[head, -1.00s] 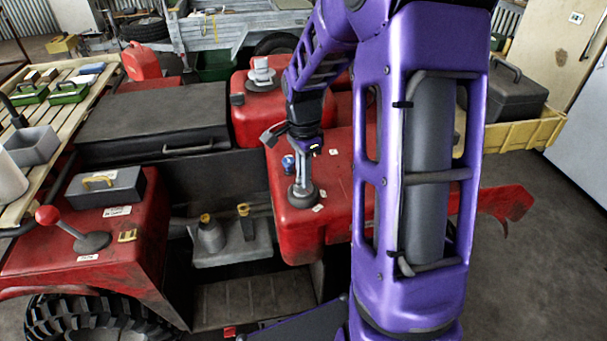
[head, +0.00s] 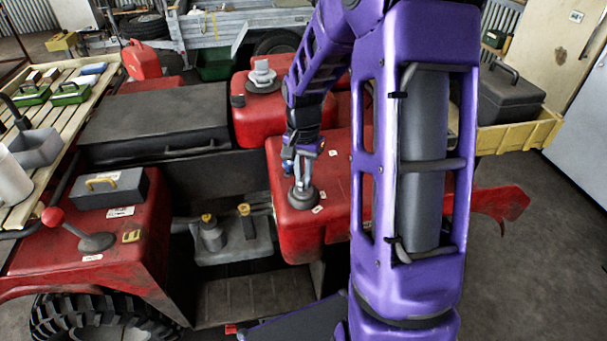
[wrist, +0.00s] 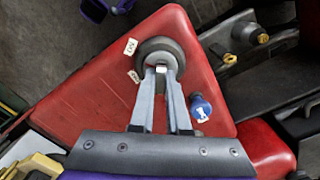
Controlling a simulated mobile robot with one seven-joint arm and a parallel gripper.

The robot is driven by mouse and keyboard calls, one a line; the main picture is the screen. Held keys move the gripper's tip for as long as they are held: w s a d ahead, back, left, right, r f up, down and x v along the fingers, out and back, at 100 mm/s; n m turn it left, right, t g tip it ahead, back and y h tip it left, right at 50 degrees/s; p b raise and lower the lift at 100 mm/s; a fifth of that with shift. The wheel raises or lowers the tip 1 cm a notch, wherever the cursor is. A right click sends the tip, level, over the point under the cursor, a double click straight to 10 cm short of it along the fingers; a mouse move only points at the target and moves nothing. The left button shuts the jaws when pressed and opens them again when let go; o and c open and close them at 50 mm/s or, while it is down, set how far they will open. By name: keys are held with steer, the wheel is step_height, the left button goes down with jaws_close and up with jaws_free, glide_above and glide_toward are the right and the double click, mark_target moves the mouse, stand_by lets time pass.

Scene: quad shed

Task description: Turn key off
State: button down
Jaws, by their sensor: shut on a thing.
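The key switch is a round dark base (head: 304,198) on the red body panel; it also shows in the wrist view (wrist: 170,46). My gripper (head: 302,184) reaches down to it from above. In the wrist view my gripper (wrist: 161,70) has its two grey fingers converging on a small light key piece (wrist: 161,67) at the centre of the base. The fingers are shut on this piece and hide most of it. Two small white labels (wrist: 130,47) lie on the red panel beside the base; their text is too small to read surely.
A blue knob (wrist: 200,107) stands on the red panel close beside my fingers. A red-knobbed lever (head: 52,217) and a grey box (head: 107,188) are on the left fender. Yellow-topped controls (head: 209,230) sit in the middle. A red canister (head: 262,105) stands behind.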

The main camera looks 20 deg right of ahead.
steer(key=shift+n, duration=1.4)
steer(key=shift+p, duration=0.35)
steer(key=shift+r+n+p, duration=0.15)
steer(key=shift+n+p, duration=0.35)
steer(key=shift+n, duration=0.5)
steer(key=shift+n+p, duration=0.35)
steer(key=shift+n, duration=1.05)
steer(key=c, duration=0.9)
jaws_free()
